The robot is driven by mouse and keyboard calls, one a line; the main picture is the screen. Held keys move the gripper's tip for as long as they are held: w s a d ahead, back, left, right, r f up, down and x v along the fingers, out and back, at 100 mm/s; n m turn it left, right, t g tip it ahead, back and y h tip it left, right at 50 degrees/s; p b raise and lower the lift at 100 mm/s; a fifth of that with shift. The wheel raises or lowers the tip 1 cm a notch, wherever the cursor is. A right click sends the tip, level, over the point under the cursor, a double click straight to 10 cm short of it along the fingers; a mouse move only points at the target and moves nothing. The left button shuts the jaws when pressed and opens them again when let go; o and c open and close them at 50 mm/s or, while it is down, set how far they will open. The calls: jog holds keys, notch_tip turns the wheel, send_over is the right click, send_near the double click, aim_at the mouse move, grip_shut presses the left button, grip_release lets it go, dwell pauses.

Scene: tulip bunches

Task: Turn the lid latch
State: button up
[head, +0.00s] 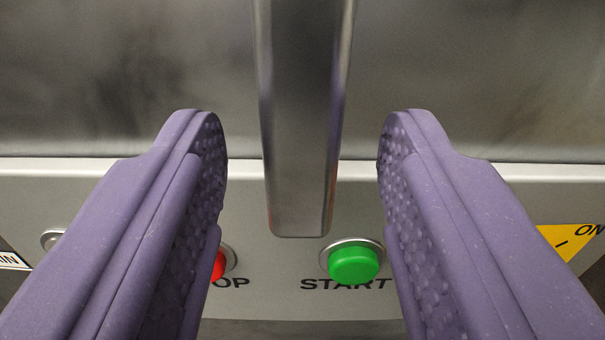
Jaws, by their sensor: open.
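The latch (303,120) is a shiny metal bar that hangs down from the top edge of the view. Its lower end stops just above the buttons, and its upper end is out of view. My gripper (302,125) is open, with one purple dimpled finger on each side of the bar. A gap shows between the bar and each finger, so neither appears to touch it. Brushed metal (480,80) fills the area behind the bar; I cannot tell where the lid's edge lies.
Below is a pale control panel (300,265) with a green START button (353,264) under the bar's right side. A red button (219,264) is partly hidden by the left finger. A yellow ON label (570,238) is at right, and a small round metal fitting (51,239) at left.

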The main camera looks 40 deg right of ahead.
jog(key=shift+p+v, duration=0.4)
jog(key=shift+v, duration=2.4)
